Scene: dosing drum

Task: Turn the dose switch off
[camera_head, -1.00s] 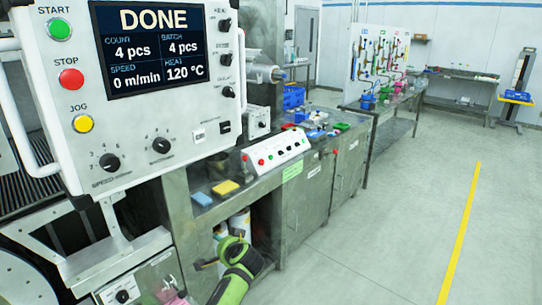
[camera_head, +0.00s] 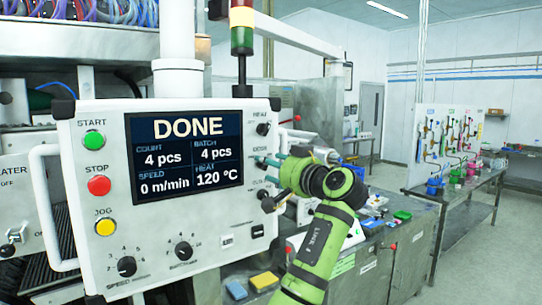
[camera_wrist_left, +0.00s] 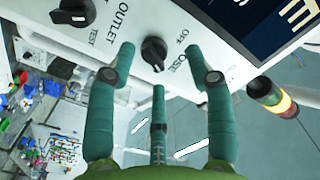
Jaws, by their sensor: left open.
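A white control panel (camera_head: 210,250) fills the left of the head view, with a dark screen (camera_head: 184,152) reading DONE. In the left wrist view the dose switch, a black knob (camera_wrist_left: 154,52), sits beside the labels DOSE and OFF. The right gripper is not in view.
The outlet knob (camera_wrist_left: 75,10) is close by on the panel, also below the gripper in the head view (camera_head: 267,200). The heater knob (camera_head: 263,128) is above. A signal tower (camera_head: 242,30) rises behind. Open floor lies at the right.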

